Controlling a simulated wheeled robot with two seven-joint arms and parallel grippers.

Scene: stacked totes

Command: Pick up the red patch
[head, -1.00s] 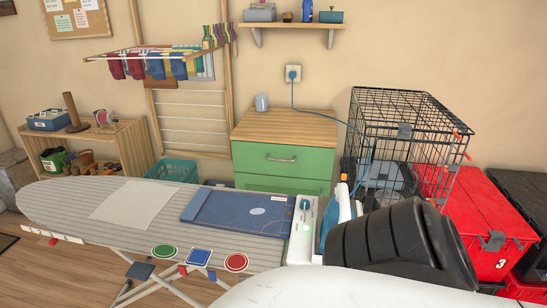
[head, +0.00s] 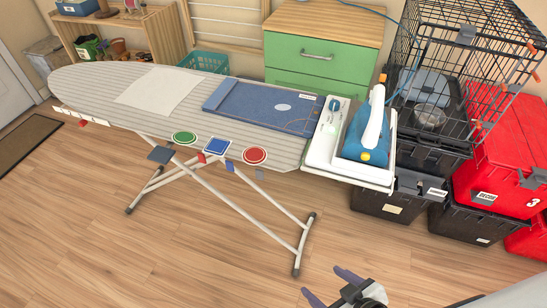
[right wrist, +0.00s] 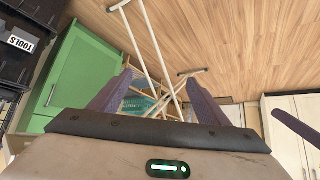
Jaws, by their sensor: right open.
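The red patch (head: 254,155) is round with a pale rim. It lies at the near edge of the ironing board (head: 90,84), at the right of a row with a square blue patch (head: 217,146) and a round green patch (head: 184,137). My right gripper (head: 331,286) is at the bottom of the head view, below and to the right of the red patch and well apart from it. In the right wrist view its two purple fingers (right wrist: 158,85) are spread with nothing held between them. The red patch cannot be made out there. My left gripper cannot be identified.
An iron (head: 368,130) stands on a white rest (head: 322,153) at the board's right end. Black totes (head: 385,205) and red totes (head: 505,165) are stacked at right, beside a wire crate (head: 463,60). The wooden floor (head: 200,270) before the board is clear.

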